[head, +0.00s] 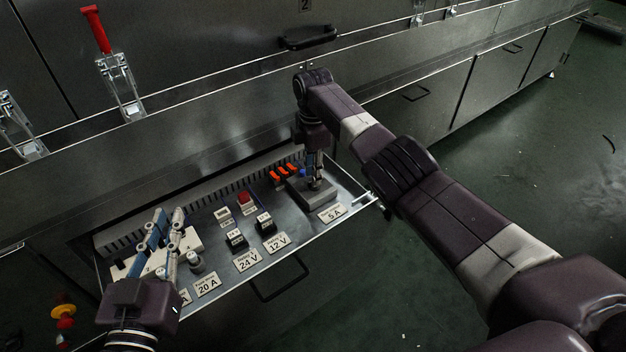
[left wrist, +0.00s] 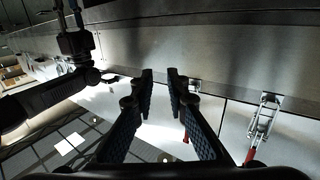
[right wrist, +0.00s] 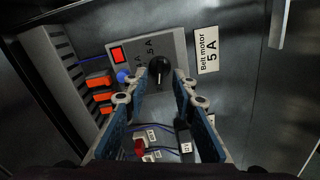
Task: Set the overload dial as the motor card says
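The overload dial is a black knob (right wrist: 160,68) on a grey block (right wrist: 173,42), with printed marks beside it, one reading 5 A. The block (head: 320,195) also shows at the right end of the drawer in the head view. The dial's exact setting is too small to tell. The motor card (right wrist: 207,52) reads "Belt motor 5 A"; it lies in front of the block in the head view (head: 331,213). My right gripper (right wrist: 160,77) is open, its fingertips on either side of the knob; contact cannot be told. My left gripper (head: 168,214) is open and empty above the drawer's left part.
A red-handled clamp (head: 97,30) stands on the ledge behind.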

